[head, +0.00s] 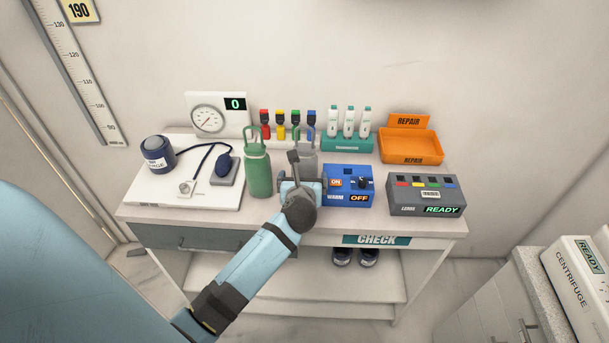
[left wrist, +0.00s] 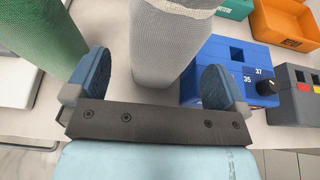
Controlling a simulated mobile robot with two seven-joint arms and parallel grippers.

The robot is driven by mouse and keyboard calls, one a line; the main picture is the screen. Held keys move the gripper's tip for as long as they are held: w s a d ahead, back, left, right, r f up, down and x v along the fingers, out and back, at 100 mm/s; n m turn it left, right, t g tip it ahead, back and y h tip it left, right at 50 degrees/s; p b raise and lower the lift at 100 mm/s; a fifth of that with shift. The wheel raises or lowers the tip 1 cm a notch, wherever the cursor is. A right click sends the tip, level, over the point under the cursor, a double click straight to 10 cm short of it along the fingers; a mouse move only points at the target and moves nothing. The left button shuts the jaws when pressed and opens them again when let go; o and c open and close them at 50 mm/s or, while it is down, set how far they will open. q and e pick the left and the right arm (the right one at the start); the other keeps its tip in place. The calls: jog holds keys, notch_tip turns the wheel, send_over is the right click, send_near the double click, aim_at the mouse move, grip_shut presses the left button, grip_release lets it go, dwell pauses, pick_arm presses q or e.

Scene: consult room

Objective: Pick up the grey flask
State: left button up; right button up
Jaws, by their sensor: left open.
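The grey flask (head: 308,158) stands upright on the table, partly hidden behind my left gripper (head: 302,183) in the head view. In the left wrist view the grey flask (left wrist: 170,45) rises just ahead of my left gripper (left wrist: 155,85). Its lower end lies between or just beyond the two blue finger pads. The jaws are open, with a finger on either side of the flask, and I see gaps between pads and flask. The flask's top is cut off in the wrist view. My right gripper is in neither view.
A green flask (head: 258,172) stands close left of the gripper, and the blue warmer box (head: 350,198) close right. Behind are colored-cap tubes (head: 281,128) and a teal rack (head: 347,144). An orange repair bin (head: 410,158) and grey box (head: 425,205) stand right. The table's front edge is clear.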

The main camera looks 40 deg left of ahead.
aim_at(304, 173)
pick_arm(q)
jog(key=x, duration=0.2)
jog(key=p+x, duration=0.1)
jog(key=x, duration=0.1)
jog(key=shift+w+r, duration=0.15)
jog(key=shift+r, duration=0.15)
jog(key=shift+w+a+f, duration=0.2)
jog(key=shift+w+f, duration=0.05)
jog(key=shift+w, duration=0.1)
jog(key=c, duration=1)
jog(key=shift+r, duration=0.2)
